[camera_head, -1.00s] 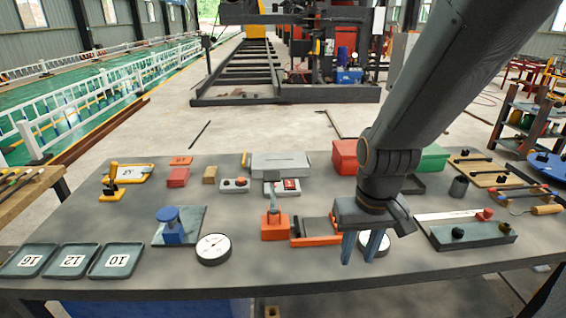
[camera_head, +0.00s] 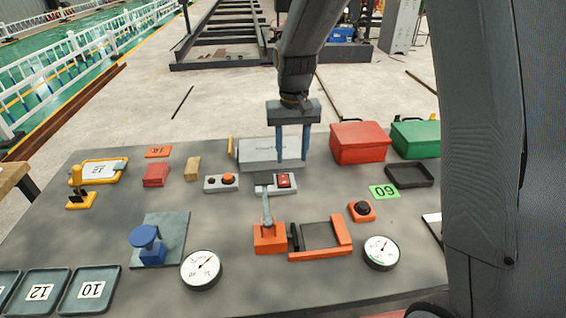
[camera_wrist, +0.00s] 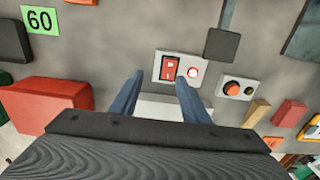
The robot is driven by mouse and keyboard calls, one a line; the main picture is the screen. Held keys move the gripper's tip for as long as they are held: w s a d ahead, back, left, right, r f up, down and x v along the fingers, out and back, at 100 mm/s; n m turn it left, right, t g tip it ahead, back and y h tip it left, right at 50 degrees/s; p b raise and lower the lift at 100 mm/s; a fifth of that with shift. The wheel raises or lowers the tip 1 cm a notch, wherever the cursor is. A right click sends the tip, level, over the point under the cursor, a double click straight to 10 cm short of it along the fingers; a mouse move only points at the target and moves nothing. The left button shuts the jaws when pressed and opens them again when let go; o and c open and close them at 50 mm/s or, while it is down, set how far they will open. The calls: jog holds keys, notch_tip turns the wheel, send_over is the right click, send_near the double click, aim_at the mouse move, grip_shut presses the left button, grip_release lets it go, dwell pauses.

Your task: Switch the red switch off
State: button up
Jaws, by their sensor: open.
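The red switch (camera_head: 284,181) is a rocker on a small light-grey plate near the table's middle. In the wrist view the red switch (camera_wrist: 171,69) sits beside a round white indicator with a red rim (camera_wrist: 192,73). My gripper (camera_head: 291,157) is open and empty, fingers pointing down, above and slightly behind the switch plate. In the wrist view my gripper's (camera_wrist: 160,77) two blue fingertips appear on either side of the switch's lower end. I cannot tell how far above it they are. The rocker's on or off position is not clear.
A grey box (camera_head: 258,150) lies behind the switch. An upright lever on an orange base (camera_head: 270,238) stands in front. A plate with an orange button (camera_head: 228,179) is to the left. A red box (camera_head: 360,142) is at the back right.

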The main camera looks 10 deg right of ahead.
aim_at(283, 176)
jog(key=w+f+p, duration=0.1)
jog(key=f, duration=0.1)
jog(key=a+f+p, duration=0.1)
jog(key=f, duration=0.2)
jog(key=w+a+f+p, duration=0.1)
jog(key=f, duration=0.1)
jog(key=shift+w+a+f, duration=0.1)
jog(key=shift+w+f, duration=0.2)
jog(key=shift+w, duration=0.05)
